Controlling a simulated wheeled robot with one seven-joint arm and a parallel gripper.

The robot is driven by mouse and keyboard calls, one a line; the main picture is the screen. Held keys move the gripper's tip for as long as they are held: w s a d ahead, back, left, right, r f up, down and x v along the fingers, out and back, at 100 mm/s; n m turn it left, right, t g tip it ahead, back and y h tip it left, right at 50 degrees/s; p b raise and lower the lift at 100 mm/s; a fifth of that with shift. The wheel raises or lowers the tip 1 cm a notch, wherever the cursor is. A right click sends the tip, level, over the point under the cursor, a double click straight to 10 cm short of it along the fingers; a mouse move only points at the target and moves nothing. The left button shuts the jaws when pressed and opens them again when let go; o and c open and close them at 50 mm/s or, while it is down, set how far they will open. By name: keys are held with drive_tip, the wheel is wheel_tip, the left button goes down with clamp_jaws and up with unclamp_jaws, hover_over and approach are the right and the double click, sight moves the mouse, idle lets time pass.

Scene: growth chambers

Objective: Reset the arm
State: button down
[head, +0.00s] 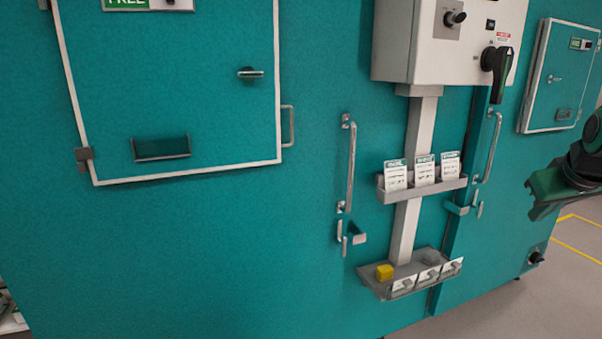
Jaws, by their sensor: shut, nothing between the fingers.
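My arm comes in at the right edge of the head view, and my gripper (542,200) hangs there, dark green and black. It is shut and holds nothing. It is in front of the grey floor and the right end of the teal chamber wall (240,250), apart from the shelves and handles. The rest of my arm is cut off by the picture edge.
A grey control box (425,45) with a black rotary handle (497,65) is on the wall. Below it are a card rack (425,192) and a tray (375,287) with a yellow block (384,272). A door (200,90) is at left, a smaller one (555,85) at right.

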drive_tip(key=s+a+f+m+g+y, duration=0.1)
drive_tip(key=s+a+f+m+g, duration=0.1)
drive_tip(key=s+f, duration=0.5)
drive_tip(key=s+a+f+m+g+y, duration=0.2)
drive_tip(key=s+a+f+g, duration=0.3)
drive_tip(key=s, duration=1.1)
wheel_tip(320, 180, down, 3)
drive_tip(key=shift+a+f+m+y, duration=0.15)
drive_tip(key=shift+a+m+y, duration=0.15)
drive_tip(key=shift+a+m, duration=0.65)
drive_tip(key=shift+a, duration=0.15)
drive_tip(key=shift+w+f, duration=0.25)
drive_tip(key=shift+w, duration=0.3)
drive_tip(key=c, duration=2.4)
unclamp_jaws()
drive_tip(key=shift+c, duration=0.2)
